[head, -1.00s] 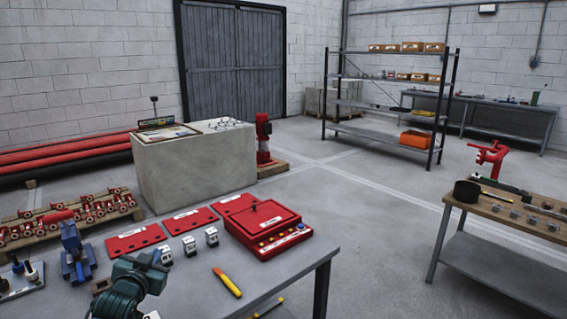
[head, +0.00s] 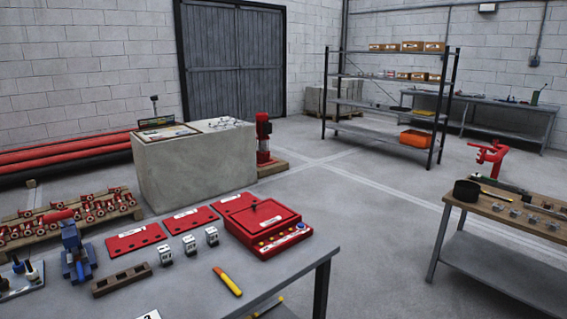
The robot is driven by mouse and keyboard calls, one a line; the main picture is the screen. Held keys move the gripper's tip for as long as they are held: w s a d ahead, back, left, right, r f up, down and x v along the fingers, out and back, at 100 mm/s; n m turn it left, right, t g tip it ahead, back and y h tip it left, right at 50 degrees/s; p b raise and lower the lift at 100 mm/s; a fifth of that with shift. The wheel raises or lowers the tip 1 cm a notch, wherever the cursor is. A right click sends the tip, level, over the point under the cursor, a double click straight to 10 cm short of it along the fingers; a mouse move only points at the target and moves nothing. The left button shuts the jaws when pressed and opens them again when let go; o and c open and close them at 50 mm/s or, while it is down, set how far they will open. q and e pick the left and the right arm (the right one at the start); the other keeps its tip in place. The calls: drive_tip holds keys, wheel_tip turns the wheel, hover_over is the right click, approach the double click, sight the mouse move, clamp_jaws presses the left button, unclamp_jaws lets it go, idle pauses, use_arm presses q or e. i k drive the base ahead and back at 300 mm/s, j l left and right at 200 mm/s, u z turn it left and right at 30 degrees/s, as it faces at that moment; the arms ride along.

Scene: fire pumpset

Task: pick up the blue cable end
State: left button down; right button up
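I cannot make out a blue cable end anywhere in the head view. The blue things that show are a blue vise-like tool (head: 76,255) at the left of the near grey table and a small blue-topped part (head: 18,265) at the left edge. Neither of my grippers is in view.
The near grey table (head: 300,275) holds red plates (head: 136,240), a red box (head: 268,228), small grey-white modules (head: 190,245), a brown slotted block (head: 122,279) and a yellow-handled tool (head: 228,281). A concrete block (head: 195,170) stands behind. A wooden-topped bench (head: 510,215) is at right, with clear floor between.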

sight(78, 260)
drive_tip(key=i+j+u, duration=0.2)
drive_tip(key=u, duration=0.25)
drive_tip(key=i+j+u, duration=0.15)
drive_tip(key=u, duration=0.3)
drive_tip(key=i+u, duration=0.25)
drive_tip(key=u, duration=0.2)
